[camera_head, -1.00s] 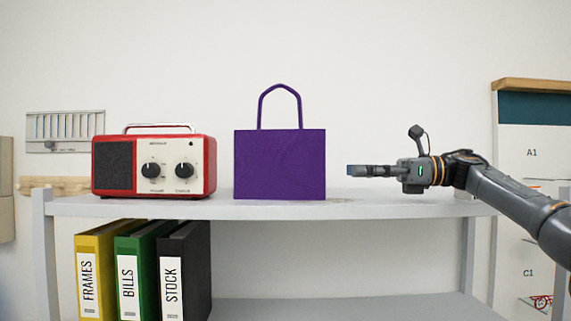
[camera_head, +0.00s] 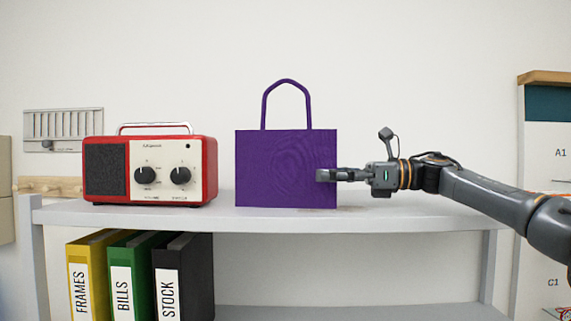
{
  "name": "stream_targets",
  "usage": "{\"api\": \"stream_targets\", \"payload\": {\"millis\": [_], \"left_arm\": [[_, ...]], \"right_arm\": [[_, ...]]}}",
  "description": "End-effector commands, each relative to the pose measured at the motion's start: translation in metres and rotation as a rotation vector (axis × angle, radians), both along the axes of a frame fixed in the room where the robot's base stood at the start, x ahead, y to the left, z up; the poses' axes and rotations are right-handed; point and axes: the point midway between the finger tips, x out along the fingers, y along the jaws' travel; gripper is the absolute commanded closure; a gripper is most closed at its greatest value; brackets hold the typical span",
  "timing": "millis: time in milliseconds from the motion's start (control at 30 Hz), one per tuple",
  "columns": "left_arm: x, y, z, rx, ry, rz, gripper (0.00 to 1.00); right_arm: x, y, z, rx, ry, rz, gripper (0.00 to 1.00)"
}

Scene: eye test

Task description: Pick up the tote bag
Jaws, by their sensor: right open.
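The purple tote bag (camera_head: 275,165) stands upright on the top shelf, its single visible handle loop (camera_head: 287,82) arching above it. My right gripper (camera_head: 322,175) comes in from the right at about mid-height of the bag. Its fingertips overlap the bag's right edge in the picture, in front of it. I cannot tell whether they touch the bag. The jaws are open and hold nothing, and the handle is clear of them. My left gripper is not in view.
A red radio (camera_head: 150,168) with a carry handle stands left of the bag on the grey shelf (camera_head: 420,217). Yellow, green and black binders (camera_head: 182,280) stand on the level below. The shelf top right of the bag is bare under my arm.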

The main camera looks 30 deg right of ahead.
Motion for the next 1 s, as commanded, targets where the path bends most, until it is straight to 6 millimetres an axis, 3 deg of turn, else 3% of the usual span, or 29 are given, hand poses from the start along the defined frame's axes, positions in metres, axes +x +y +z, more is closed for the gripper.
{"api": "stream_targets", "payload": {"millis": [400,733,1000], "left_arm": [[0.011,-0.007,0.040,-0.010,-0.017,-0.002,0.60],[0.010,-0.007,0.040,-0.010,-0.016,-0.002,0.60],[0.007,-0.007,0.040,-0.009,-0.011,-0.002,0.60]], "right_arm": [[0.033,0.032,0.002,0.000,0.004,0.002,0.26],[0.038,0.038,-0.002,0.001,0.001,0.000,0.26],[0.037,0.037,-0.001,0.000,0.000,0.000,0.79]]}}
